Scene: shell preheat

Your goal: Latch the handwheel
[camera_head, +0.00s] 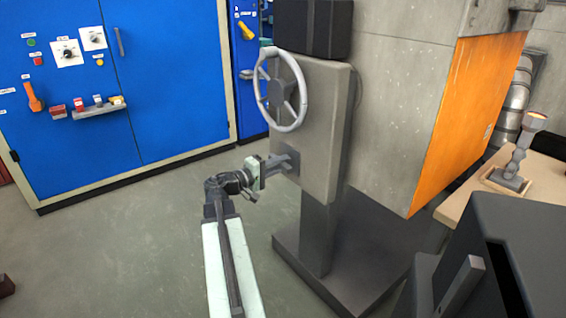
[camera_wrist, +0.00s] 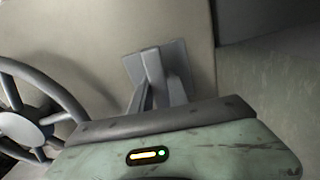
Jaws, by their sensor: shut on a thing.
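Below the wheel, a dark grey latch (camera_head: 292,158) with a square plate stands out from the panel. It also shows in the wrist view (camera_wrist: 152,52). My gripper (camera_head: 276,164) is at this latch, below the wheel and apart from it. It is shut on the latch's projecting part. My gripper's body hides the near end of the grip in the wrist view.
A blue cabinet (camera_head: 165,60) with switches stands at the left. An orange-sided grey housing (camera_head: 385,90) rises behind the panel. A wooden table (camera_head: 545,165) at the right holds a grey object on a small base. Open floor (camera_head: 120,235) lies to the left.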

